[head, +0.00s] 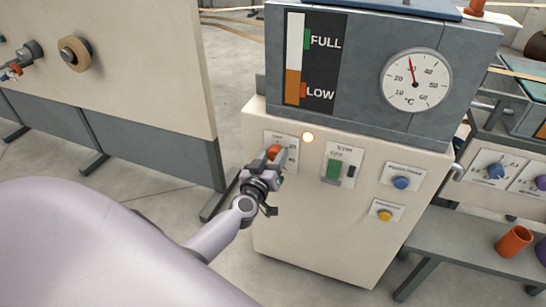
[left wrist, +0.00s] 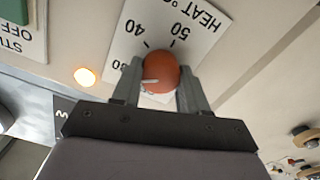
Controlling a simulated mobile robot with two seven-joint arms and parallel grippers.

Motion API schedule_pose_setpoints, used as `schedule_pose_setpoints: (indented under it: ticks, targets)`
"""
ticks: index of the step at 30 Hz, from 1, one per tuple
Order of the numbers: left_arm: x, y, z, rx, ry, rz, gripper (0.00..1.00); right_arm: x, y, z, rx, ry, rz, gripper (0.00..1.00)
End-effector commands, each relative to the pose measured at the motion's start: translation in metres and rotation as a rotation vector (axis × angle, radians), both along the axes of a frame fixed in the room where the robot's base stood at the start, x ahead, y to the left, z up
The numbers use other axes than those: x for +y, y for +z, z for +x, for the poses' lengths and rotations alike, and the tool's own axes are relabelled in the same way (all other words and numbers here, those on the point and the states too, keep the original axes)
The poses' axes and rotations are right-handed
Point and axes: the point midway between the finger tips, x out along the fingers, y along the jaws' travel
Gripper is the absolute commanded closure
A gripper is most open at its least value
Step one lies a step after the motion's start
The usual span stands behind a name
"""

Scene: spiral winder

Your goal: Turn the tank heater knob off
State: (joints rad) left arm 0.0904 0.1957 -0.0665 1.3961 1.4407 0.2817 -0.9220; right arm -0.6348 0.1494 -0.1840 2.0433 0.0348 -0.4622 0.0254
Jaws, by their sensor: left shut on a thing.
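The tank heater knob (head: 273,152) is orange-red and sits on a white dial plate (head: 292,142) at the upper left of the cream control panel (head: 330,240). My left gripper (head: 270,160) is at the knob, its fingers on either side of it. In the left wrist view the round knob (left wrist: 161,72) is between the two grey fingers. The plate (left wrist: 190,25) shows upside down, with 40, 50 and part of "HEAT". A white mark on the knob points left in that view; the setting it points at is partly hidden by a finger. My right gripper is out of view.
A lit amber lamp (head: 308,137) is right of the dial plate. A green switch (head: 334,168), a blue button (head: 401,182) and a yellow button (head: 385,215) are further right. Above, a grey tank (head: 360,110) carries a level gauge (head: 294,60) and a thermometer (head: 416,80).

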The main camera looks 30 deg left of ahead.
Motion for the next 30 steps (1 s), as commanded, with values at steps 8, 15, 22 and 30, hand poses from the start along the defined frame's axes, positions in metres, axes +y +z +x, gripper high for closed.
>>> schedule_pose_setpoints:
  ticks: [8, 15, 22, 30]
  targets:
    - [-0.0001, -0.0001, -0.0003, -0.04, 0.002, -0.17, 0.87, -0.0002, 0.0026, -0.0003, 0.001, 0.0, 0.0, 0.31]
    - [0.0002, -0.0006, -0.0004, -0.093, 0.001, -0.387, 0.87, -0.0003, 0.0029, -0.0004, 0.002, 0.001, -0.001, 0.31]
    - [0.0005, -0.0014, -0.0005, -0.143, 0.001, -0.596, 0.87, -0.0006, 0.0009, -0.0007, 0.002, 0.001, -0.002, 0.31]
    - [0.0005, -0.002, -0.0006, -0.192, 0.001, -0.805, 0.87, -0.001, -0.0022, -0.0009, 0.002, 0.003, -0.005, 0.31]
